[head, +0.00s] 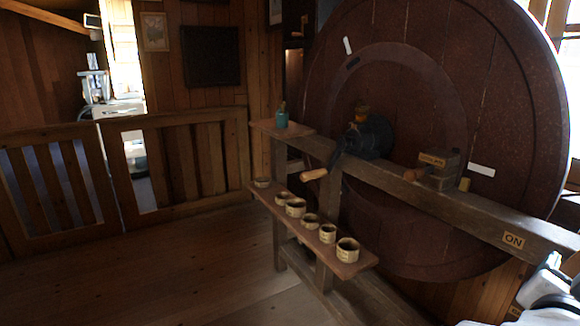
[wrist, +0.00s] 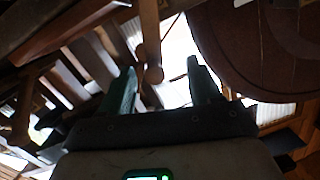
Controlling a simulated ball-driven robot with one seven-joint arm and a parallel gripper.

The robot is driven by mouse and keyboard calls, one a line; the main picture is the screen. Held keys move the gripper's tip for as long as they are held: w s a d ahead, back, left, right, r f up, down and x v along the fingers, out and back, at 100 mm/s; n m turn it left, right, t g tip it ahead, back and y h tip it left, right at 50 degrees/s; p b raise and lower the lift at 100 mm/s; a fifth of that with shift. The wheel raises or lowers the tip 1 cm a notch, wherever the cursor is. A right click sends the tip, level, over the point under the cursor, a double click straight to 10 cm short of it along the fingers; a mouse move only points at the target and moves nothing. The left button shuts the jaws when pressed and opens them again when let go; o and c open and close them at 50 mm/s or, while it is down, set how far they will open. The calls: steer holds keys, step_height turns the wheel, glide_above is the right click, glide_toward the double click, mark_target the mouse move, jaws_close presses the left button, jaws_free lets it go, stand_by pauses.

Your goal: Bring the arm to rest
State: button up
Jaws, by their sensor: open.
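My gripper (wrist: 161,66) shows in the wrist view. Its two dark green fingers stand well apart, and nothing is held between them. Behind the fingers are a bright opening, wooden beams and part of a large dark round wheel. In the head view, white and dark parts at the lower right edge look like my own arm; the gripper's fingers cannot be made out there.
A large brown wheel (head: 460,110) stands behind a wooden beam (head: 480,212) with a sign reading ON. A low shelf (head: 345,268) holds several small cups. A teal container (head: 282,120) sits on an upper ledge. The floor (head: 150,275) at left is clear before a wooden railing (head: 200,165).

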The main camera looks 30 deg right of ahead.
steer(key=w+a+f+n+t+y+p, duration=0.1)
steer(key=w+a+f+n+y+p, duration=0.15)
steer(key=a+f+n+y, duration=0.5)
steer(key=w+a+f+n+t+y+p, duration=0.1)
steer(key=w+a+f+n+y+p, duration=0.2)
steer(key=f, duration=0.8)
steer(key=s+a+f+n+g+y+p, duration=0.3)
steer(key=s+a+f+n+y, duration=0.3)
steer(key=a, duration=0.6)
steer(key=s+f+n+g, duration=0.1)
steer(key=s+f+n, duration=0.1)
steer(key=s+f, duration=0.1)
steer(key=shift+s+a+f, duration=0.15)
steer(key=shift+f, duration=0.35)
steer(key=shift+c, duration=0.2)
